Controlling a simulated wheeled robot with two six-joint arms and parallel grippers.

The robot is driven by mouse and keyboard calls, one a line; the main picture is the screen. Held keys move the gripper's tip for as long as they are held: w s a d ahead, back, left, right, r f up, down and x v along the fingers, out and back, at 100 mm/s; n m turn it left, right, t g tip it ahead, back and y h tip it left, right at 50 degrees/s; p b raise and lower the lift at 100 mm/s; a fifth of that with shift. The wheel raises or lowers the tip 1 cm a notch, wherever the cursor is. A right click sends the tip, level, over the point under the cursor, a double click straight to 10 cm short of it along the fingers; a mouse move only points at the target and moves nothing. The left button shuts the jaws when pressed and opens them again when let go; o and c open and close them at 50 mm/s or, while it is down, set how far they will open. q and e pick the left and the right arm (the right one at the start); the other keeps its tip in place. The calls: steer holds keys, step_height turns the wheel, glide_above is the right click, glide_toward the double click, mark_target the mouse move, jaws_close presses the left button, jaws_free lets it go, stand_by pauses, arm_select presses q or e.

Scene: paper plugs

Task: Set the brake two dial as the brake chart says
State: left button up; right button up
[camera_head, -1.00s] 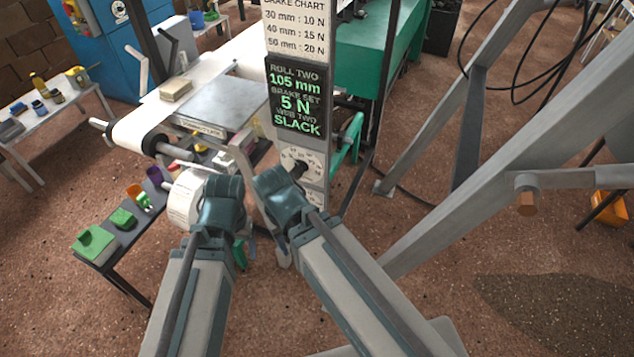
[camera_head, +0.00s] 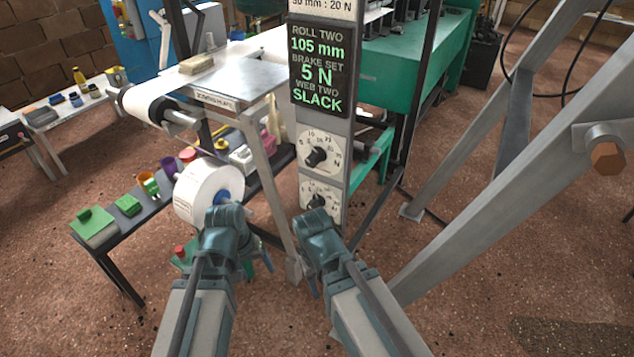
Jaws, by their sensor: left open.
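A grey post carries a dark screen (camera_head: 318,70) with green text: roll two 105 mm, brake set 5 N, web two slack. Above it, the brake chart (camera_head: 322,7) is mostly cut off; its bottom line ends in mm : 20 N. Below the screen are an upper dial (camera_head: 317,156) marked in N with a black knob, and a lower dial (camera_head: 316,200), partly cut off by my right gripper. My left gripper (camera_head: 228,222) is open in front of the white roll (camera_head: 207,192). My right gripper (camera_head: 318,238) is just below the lower dial; its jaws cannot be made out.
A dark bench (camera_head: 130,222) with green blocks and cups stands at left. A metal table (camera_head: 230,85) and web roller (camera_head: 150,105) are behind the roll. Grey slanted beams (camera_head: 500,190) fill the right side.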

arm_select(q)
steer(key=w+d+f+n+t+h+b, duration=0.2)
steer(key=w+d+f+n+h+b, duration=0.1)
steer(key=f+b, duration=0.15)
steer(key=w+d+r+n+t+h, duration=0.2)
steer(key=w+d+r+n+h, duration=0.1)
steer(key=w+d+r+n, duration=0.15)
steer(key=w+r+n+t+h, duration=0.1)
steer(key=w+r+n+t, duration=0.1)
steer(key=n, duration=0.4)
steer(key=w+r+n+t+h, duration=0.1)
steer(key=w+r+n+t, duration=0.1)
steer(key=r+n+t, duration=0.2)
steer(key=w+d+r+n+t+h, duration=0.1)
steer(key=w+r+n+t, duration=0.1)
steer(key=r+n, duration=0.6)
steer(key=shift+w+r+n+t+b, duration=0.15)
steer(key=shift+w+n+t+b, duration=0.3)
steer(key=shift+n, duration=0.3)
arm_select(e)
step_height(320, 180, down, 7)
steer(key=shift+f, duration=0.2)
arm_select(q)
steer(key=shift+d, duration=0.15)
arm_select(e)
steer(key=shift+w, duration=0.1)
